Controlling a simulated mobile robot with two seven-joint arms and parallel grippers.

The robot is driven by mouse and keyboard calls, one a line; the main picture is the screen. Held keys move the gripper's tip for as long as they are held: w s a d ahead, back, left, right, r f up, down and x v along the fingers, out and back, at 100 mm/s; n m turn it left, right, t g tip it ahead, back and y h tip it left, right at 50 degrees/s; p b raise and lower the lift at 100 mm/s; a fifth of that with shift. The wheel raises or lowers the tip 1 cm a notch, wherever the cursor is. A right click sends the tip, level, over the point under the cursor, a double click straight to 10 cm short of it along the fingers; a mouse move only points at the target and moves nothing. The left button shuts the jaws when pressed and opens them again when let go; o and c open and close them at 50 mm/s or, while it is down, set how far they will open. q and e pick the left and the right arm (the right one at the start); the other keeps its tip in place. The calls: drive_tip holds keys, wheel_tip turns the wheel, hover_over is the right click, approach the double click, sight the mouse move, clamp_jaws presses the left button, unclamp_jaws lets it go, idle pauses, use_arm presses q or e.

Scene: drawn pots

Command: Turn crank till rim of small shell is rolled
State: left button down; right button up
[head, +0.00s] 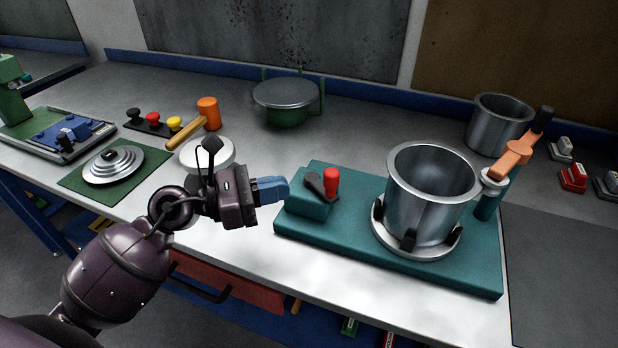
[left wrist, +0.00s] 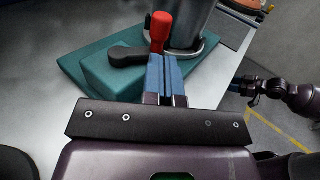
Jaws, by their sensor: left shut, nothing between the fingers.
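The small shell (head: 430,185) is a shiny metal pot, upright in a chuck with dark jaws on a teal machine base (head: 345,255). A crank with a dark arm and a red handle (head: 331,181) sits on the teal block at the base's left; the handle also shows in the left wrist view (left wrist: 160,28). A roller (head: 494,180) on an orange lever (head: 513,158) is at the shell's right rim. My left gripper (head: 285,188), with blue fingers (left wrist: 166,72), is shut and empty, left of the crank, apart from it in the head view.
A second metal pot (head: 499,122) stands behind the roller. A green round stand (head: 287,98), a mallet (head: 207,112), a white round block (head: 206,152) and stacked discs (head: 114,164) are on the bench. Red and grey blocks lie at the far right.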

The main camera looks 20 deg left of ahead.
use_arm(q)
drive_tip(key=x, duration=0.6)
drive_tip(key=shift+p, duration=0.35)
use_arm(e)
drive_tip(key=shift+s+r, duration=0.2)
drive_tip(key=shift+s, duration=0.15)
drive_tip(key=shift+s, duration=0.1)
drive_tip(key=shift+d, duration=0.1)
